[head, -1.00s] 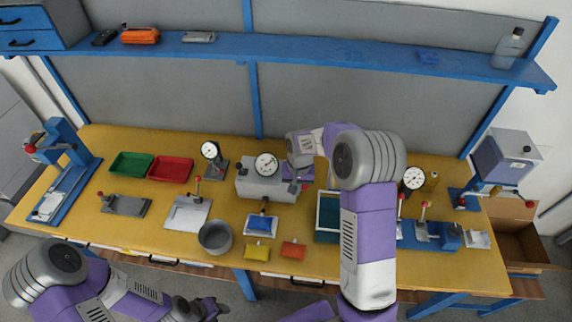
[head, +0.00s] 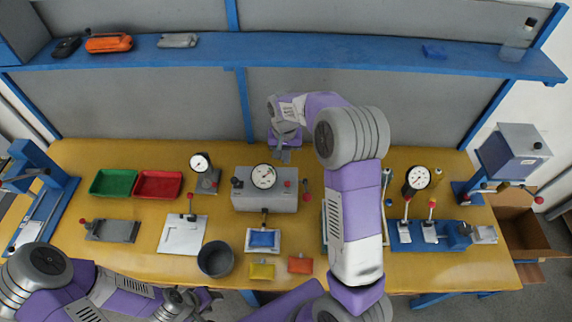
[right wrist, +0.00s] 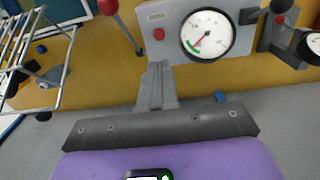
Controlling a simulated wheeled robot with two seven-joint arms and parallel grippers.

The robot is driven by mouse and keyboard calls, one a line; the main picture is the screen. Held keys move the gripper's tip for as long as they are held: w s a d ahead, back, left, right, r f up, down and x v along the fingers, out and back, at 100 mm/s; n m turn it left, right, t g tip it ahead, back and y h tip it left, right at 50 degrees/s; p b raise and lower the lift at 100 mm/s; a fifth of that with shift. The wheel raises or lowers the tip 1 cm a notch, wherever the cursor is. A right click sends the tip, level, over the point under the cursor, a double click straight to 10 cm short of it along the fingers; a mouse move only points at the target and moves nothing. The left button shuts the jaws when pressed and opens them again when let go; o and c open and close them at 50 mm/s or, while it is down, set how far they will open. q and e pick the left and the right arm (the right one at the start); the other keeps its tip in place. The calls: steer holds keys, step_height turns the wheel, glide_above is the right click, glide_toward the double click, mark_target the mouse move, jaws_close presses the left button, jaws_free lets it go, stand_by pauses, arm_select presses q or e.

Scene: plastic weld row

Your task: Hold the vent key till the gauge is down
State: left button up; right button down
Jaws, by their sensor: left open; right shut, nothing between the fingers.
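The grey gauge box (head: 250,203) stands mid-bench with a round white gauge (head: 263,176) on it. In the right wrist view the gauge (right wrist: 207,35) has a red needle pointing to the lower left, by a green band. A red button (right wrist: 159,34) is on the box face; it also shows in the head view (head: 288,184). A black part (right wrist: 250,16) sits at the box's other end. I cannot tell which is the vent key. My right gripper (head: 281,157) is shut and empty behind the box, apart from the button. My left gripper (head: 209,300) is open at the bench's front edge.
A red-knobbed lever (head: 306,188) stands right of the box. A smaller gauge (head: 200,162) is to its left, near red (head: 158,184) and green (head: 113,182) trays. A grey pot (head: 215,259) is in front. A blue shelf (head: 330,56) runs above.

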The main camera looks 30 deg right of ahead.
mark_target(287, 183)
step_height(287, 183, down, 13)
steer(key=shift+d+r+p, duration=0.15)
steer(key=shift+p, duration=0.15)
steer(key=shift+s, duration=0.1)
